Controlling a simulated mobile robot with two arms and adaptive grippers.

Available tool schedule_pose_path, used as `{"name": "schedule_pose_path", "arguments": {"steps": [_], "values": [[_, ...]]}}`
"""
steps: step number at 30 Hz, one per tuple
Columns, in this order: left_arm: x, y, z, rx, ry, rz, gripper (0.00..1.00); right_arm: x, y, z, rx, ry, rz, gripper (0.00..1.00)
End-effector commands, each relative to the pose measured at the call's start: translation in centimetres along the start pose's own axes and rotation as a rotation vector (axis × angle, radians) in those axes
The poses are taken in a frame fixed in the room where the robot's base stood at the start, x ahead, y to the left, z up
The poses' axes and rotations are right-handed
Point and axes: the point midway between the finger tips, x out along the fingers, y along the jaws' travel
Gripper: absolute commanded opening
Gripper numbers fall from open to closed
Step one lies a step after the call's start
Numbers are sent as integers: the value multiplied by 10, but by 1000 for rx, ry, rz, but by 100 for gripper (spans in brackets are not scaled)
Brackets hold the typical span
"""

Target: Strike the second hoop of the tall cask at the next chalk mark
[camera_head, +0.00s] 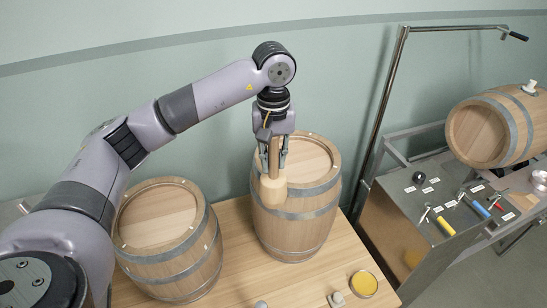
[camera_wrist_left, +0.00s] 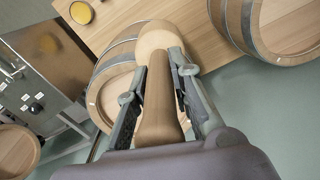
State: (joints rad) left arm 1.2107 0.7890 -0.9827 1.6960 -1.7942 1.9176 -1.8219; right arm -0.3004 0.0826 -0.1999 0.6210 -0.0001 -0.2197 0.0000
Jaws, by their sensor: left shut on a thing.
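The tall cask (camera_head: 300,232) stands upright on the wooden table, with grey metal hoops round pale staves. Its second hoop (camera_head: 312,213) runs below the top hoop, partly behind the mallet. My left gripper (camera_head: 272,160) is shut on the handle of a wooden mallet (camera_head: 272,190), above the near left side of the cask. The mallet head hangs downward in front of the cask's upper side; I cannot tell whether it touches. In the left wrist view, the mallet head (camera_wrist_left: 160,42) covers part of the tall cask (camera_wrist_left: 112,88). I cannot make out a chalk mark on the second hoop clearly.
A shorter cask (camera_head: 170,245) stands to the left. A yellow round tin (camera_head: 364,284) and small grey pieces (camera_head: 337,299) lie at the table's front right. A metal bench (camera_head: 400,225) with tools and a cask on its side (camera_head: 498,127) stand to the right.

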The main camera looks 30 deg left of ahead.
Motion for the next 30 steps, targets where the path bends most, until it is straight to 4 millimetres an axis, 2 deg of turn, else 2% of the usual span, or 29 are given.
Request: {"name": "schedule_pose_path", "arguments": {"steps": [8,11,23,24,30], "values": [[-1,0,0,0,1,1,0,2,-4,-1,2,2,-5,40],[6,0,0,0,1,1,0,8,-5,-1,3,2,-6,40],[78,0,0,0,1,1,0,74,-6,6,2,1,-5,40],[68,0,0,0,3,3,0,65,-6,5,2,0,-5,40],[54,0,0,0,3,3,0,56,-4,4,2,0,-3,40]]}}
